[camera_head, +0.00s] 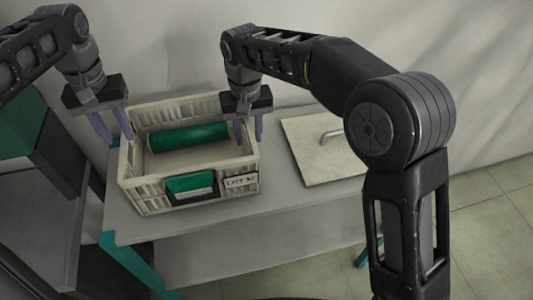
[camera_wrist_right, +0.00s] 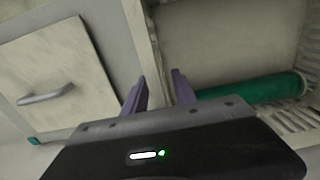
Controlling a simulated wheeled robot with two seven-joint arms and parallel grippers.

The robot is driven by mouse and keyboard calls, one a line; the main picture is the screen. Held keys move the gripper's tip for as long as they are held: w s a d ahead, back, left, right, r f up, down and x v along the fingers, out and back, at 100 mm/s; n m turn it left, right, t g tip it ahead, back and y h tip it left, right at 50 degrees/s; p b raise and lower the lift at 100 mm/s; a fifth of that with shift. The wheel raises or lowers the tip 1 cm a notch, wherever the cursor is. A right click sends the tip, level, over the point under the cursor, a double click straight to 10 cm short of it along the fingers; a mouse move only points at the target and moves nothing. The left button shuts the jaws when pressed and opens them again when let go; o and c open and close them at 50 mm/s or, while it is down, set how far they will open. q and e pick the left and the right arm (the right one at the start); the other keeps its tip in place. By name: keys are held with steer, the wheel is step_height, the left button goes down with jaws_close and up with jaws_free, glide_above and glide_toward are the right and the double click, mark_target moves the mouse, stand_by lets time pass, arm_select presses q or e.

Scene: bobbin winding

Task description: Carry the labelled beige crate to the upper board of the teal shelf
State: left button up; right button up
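The beige crate (camera_head: 151,201) stands upright on the upper grey board (camera_head: 290,205) of a teal-framed shelf (camera_head: 130,262). Its front has a white label (camera_head: 240,182) and a green-and-black item (camera_head: 191,187). A green roll (camera_head: 188,137) lies inside; it also shows in the right wrist view (camera_wrist_right: 255,88). My left gripper (camera_head: 112,130) is open at the crate's left wall, its fingers on either side of the rim. My right gripper (camera_head: 249,131) is open at the right wall; in the right wrist view its fingers (camera_wrist_right: 160,92) stand apart with the wall between.
A pale flat panel with a grey handle (camera_head: 310,152) lies right of the crate, close to my right gripper. A grey surface with a dark green object (camera_head: 35,140) stands at the left. A pale wall is behind; tiled floor is right.

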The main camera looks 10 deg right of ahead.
mark_target(247, 121)
steer(key=shift+r, duration=2.7)
